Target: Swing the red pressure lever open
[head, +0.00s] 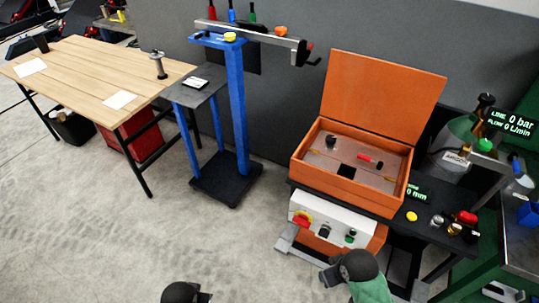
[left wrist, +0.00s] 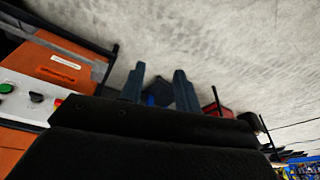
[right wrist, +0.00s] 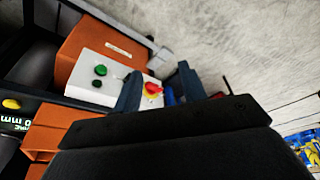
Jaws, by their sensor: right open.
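A red handle (head: 366,157) with a dark end lies on the inner panel of the open orange box (head: 300,158). A second red-handled part (head: 466,217) stands among brass fittings at the box's right. I cannot tell which is the pressure lever. My right gripper (head: 328,276) is low in front of the white control panel (head: 318,222), apart from both red parts. Its fingers are apart and empty in the right wrist view (right wrist: 158,88). My left gripper (left wrist: 160,88) is open and empty over the floor; in the head view its fingers are hidden.
A red and yellow switch (head: 302,218) is on the control panel. The orange lid (head: 380,95) stands raised. A blue post stand (head: 238,110) and a wooden table (head: 95,75) are to the left. A gas bottle (head: 460,150) is at right. Floor between is clear.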

